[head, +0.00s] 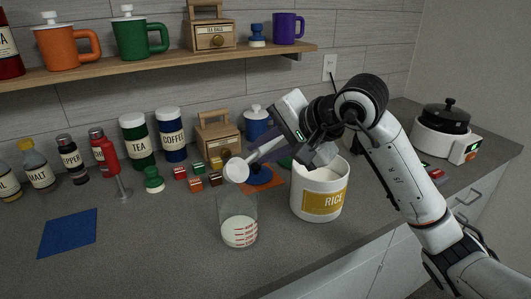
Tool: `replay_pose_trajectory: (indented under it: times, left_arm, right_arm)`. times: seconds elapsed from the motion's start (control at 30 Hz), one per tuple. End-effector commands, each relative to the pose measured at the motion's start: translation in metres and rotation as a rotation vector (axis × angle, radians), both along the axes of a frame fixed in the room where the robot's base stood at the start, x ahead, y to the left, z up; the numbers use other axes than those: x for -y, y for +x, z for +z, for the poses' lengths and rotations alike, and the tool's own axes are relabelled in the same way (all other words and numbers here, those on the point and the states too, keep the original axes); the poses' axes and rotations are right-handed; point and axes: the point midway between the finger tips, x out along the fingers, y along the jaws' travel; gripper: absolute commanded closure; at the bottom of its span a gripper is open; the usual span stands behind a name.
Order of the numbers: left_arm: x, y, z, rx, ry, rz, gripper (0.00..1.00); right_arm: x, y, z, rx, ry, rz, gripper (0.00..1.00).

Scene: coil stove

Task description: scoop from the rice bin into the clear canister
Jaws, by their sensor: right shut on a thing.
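The rice bin (319,201) is a white round tub with a yellow RICE label, open at the top and standing on the counter. The clear canister (238,213) stands to its left, with white rice and red marks in its lower part. My right gripper (301,138) is above the bin's left side, shut on the handle of a white scoop (236,170). The scoop's bowl hangs over the canister's mouth, apart from the rice below. I cannot tell whether rice is in the bowl. My left gripper is out of view.
A blue mat (68,233) lies on the left of the counter. Bottles, tea and coffee jars, small colored blocks (196,185) and a wooden box (217,135) stand behind. A round cooker (447,120) stands at the right. The front left counter is clear.

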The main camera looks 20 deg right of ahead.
Motion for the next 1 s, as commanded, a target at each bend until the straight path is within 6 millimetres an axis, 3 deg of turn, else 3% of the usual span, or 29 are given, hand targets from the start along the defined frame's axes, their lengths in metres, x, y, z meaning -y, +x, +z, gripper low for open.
replay_pose_trajectory:
  times: [1.0]
  left_arm:
    - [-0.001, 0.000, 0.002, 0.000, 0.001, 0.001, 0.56]
  right_arm:
    - [-0.015, 0.023, 0.014, -0.751, -0.398, -0.104, 1.00]
